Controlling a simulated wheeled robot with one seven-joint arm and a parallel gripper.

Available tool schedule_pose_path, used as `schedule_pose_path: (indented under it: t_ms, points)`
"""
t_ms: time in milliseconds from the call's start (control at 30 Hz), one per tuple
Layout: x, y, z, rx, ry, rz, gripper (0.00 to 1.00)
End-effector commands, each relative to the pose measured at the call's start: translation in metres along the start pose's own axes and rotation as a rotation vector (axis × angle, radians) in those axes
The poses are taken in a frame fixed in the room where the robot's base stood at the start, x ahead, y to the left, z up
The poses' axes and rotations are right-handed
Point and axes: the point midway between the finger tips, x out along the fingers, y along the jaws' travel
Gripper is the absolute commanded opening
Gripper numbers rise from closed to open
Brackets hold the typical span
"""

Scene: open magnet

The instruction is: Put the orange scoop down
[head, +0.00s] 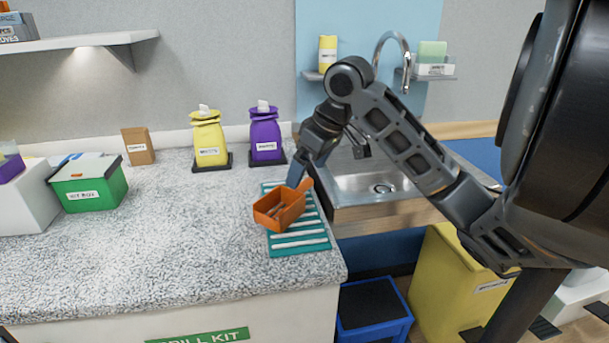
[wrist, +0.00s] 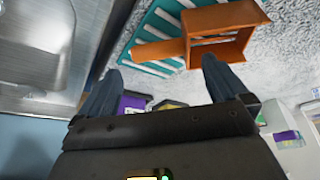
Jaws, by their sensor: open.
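The orange scoop (head: 268,216) appears to rest on the teal slatted rack (head: 285,252) at the right front of the counter. Its open box faces up and its handle points back right toward my gripper (head: 296,182). In the wrist view the scoop (wrist: 240,18) lies over the rack (wrist: 163,22), its handle in front of the gap between my fingertips. My gripper (wrist: 160,67) is open, with a finger on each side and neither clearly touching the handle. In the head view my fingers partly overlap the handle end, so the exact gap there is hidden.
The sink (head: 375,186) is right of the rack, below my arm. A yellow bag (head: 209,142) and a purple bag (head: 265,138) stand behind on dark bases. A green box (head: 90,190) sits at left. The middle counter is clear. A blue stool (head: 372,312) and yellow bin (head: 450,285) stand below.

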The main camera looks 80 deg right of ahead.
Motion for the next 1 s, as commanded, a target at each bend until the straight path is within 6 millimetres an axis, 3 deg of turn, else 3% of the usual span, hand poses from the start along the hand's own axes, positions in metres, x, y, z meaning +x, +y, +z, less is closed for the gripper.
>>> schedule_pose_path:
  t_ms: [200,400,733,867,1000]
  points:
    - [-0.048,0.000,-0.001,-0.001,0.002,0.002,1.00]
    - [-0.078,0.001,-0.001,-0.002,0.000,0.003,1.00]
    - [-0.085,-0.004,-0.004,-0.002,0.015,-0.010,1.00]
    - [-0.072,-0.033,-0.031,-0.012,0.118,-0.079,1.00]
    - [-0.055,-0.093,-0.081,-0.005,0.325,-0.223,1.00]
